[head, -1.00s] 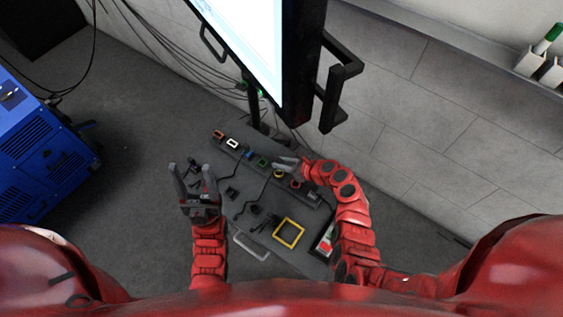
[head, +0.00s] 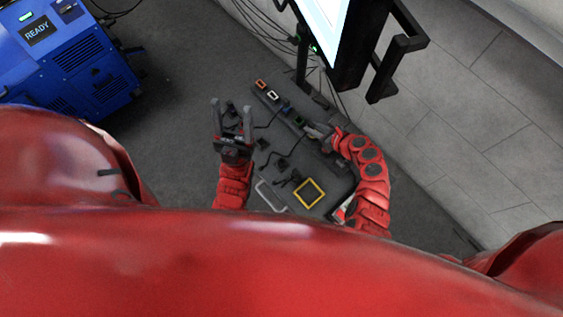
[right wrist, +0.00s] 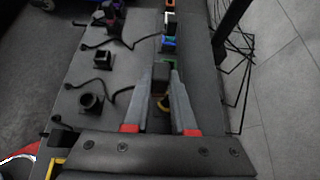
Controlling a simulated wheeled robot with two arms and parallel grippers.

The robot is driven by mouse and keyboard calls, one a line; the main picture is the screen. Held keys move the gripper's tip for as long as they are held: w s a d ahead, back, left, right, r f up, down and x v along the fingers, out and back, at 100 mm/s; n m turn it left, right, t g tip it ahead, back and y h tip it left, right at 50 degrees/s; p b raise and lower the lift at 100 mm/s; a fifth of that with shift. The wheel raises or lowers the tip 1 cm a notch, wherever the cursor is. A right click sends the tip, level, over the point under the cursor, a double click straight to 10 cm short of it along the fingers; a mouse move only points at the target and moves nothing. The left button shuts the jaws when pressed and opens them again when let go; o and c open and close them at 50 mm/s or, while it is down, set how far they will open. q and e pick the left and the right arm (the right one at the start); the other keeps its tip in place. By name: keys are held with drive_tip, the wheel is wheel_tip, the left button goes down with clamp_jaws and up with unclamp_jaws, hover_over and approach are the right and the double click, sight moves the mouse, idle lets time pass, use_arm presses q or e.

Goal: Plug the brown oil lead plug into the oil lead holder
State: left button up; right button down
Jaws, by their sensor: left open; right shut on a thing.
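My right gripper (right wrist: 161,82) is shut on a dark, brownish block, which I take to be the brown oil lead plug (right wrist: 161,72). It holds it above the table near the row of coloured fittings; in the head view this gripper (head: 314,129) is beside the green one. Black holders stand on the table in the right wrist view: a round-mouthed one (right wrist: 90,102) and a square one (right wrist: 103,60). I cannot tell which holder is for the oil lead. My left gripper (head: 231,110) is open and empty at the table's left side.
Orange (head: 261,85), white (head: 272,95) and blue (head: 286,107) fittings line the back strip. Black cables lie between the holders. A yellow square frame (head: 309,192) lies near the front. A monitor (head: 355,45) stands behind; a blue machine (head: 75,55) is at left.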

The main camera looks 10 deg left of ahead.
drive_tip(key=s+a+p, duration=0.4)
drive_tip(key=s+a, duration=0.4)
drive_tip(key=s, duration=0.3)
drive_tip(key=shift+p, duration=0.4)
idle(0.8)
drive_tip(key=shift+f, duration=0.15)
drive_tip(key=shift+f+b, duration=1.55)
drive_tip(key=shift+f, duration=0.25)
drive_tip(key=shift+f, duration=0.2)
drive_tip(key=shift+f+b, duration=1.2)
drive_tip(key=shift+f, duration=0.1)
drive_tip(key=c, duration=0.7)
unclamp_jaws()
drive_tip(key=shift+o, duration=0.2)
